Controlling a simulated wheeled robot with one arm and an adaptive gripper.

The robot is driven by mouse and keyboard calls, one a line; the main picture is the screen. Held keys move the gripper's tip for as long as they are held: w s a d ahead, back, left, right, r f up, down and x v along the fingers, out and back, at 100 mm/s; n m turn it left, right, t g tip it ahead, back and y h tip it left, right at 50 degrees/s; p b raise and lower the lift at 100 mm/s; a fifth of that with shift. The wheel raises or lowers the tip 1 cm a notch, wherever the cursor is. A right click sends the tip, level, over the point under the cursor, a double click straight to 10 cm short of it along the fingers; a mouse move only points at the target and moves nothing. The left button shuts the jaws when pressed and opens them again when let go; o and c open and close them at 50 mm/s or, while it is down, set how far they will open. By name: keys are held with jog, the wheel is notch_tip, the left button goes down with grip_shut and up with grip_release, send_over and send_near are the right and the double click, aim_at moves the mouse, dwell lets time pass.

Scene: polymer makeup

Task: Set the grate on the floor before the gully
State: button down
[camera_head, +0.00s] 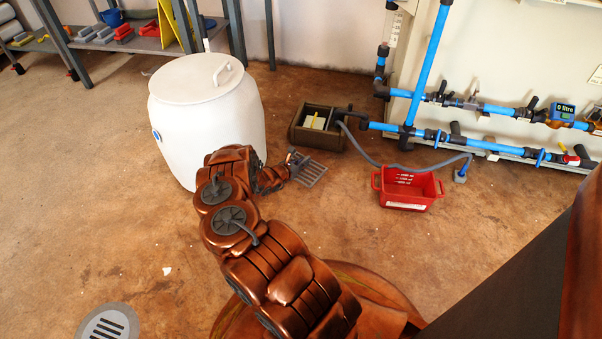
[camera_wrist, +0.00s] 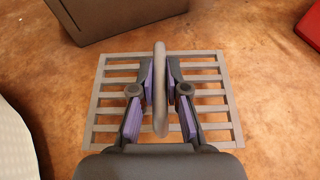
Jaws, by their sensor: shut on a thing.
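The grate (camera_head: 311,172) is a grey slatted rectangle with a raised handle (camera_wrist: 160,85). In the wrist view the grate (camera_wrist: 103,95) lies flat below my gripper (camera_wrist: 160,85), whose purple-padded fingers are shut on the handle. In the head view my gripper (camera_head: 296,162) is at the grate's left end. I cannot tell whether the grate touches the floor.
A white lidded barrel (camera_head: 205,115) stands close on the left of my arm. A red crate (camera_head: 408,188) sits to the right, with a grey hose (camera_head: 385,163) running behind it. A round floor drain (camera_head: 107,324) is at lower left.

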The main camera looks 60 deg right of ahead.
jog(key=shift+w+f+b, duration=0.1)
jog(key=shift+f+b, duration=0.7)
jog(key=shift+f, duration=1)
jog(key=shift+f, duration=0.15)
jog(key=c, duration=1.2)
grip_release()
jog(key=p+v, duration=0.4)
jog(key=v, duration=0.8)
